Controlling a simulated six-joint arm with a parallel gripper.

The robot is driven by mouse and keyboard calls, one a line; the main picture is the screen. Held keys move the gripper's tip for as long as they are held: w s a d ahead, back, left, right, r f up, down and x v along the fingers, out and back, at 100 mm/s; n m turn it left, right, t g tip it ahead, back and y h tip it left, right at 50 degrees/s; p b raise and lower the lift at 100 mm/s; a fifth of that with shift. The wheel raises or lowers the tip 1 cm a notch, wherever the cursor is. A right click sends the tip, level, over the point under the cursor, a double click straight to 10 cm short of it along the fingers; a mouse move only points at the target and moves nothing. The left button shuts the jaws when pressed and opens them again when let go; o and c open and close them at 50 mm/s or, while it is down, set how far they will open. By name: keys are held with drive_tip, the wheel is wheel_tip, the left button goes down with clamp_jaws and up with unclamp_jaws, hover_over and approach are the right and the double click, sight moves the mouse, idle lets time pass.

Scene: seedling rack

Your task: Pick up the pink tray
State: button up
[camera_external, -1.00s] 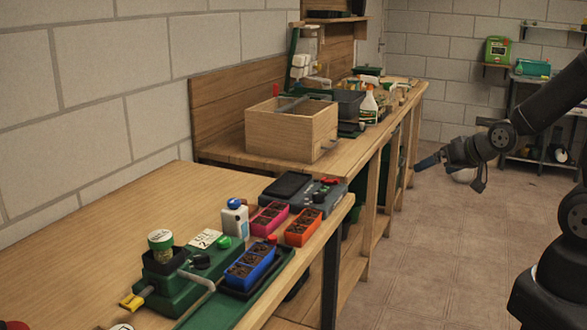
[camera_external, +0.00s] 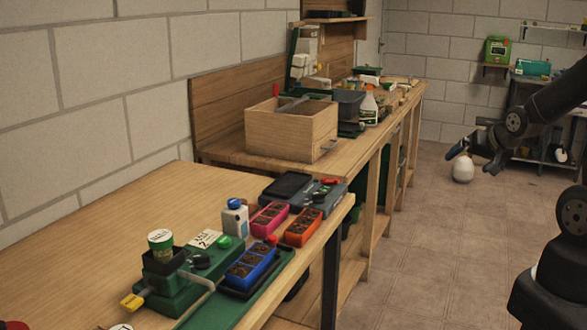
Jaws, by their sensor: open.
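The pink tray (camera_external: 264,222) is a small narrow tray of dark soil cells. It stands on the near bench between a white bottle with a blue cap (camera_external: 235,219) and the orange tray (camera_external: 300,230). A blue tray (camera_external: 251,267) stands in front of it, towards the camera. My gripper (camera_external: 459,149) is at the right, beyond the bench edge and over the floor, well away from the pink tray.
A grey scale-like device (camera_external: 317,197) stands just behind the trays. A green device (camera_external: 180,290) with a clear jar (camera_external: 161,243) is at the front. A wooden box (camera_external: 291,134) stands on the far bench. The bench's left part is clear.

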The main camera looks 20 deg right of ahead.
drive_tip(key=shift+c, duration=0.4)
drive_tip(key=c, duration=0.6)
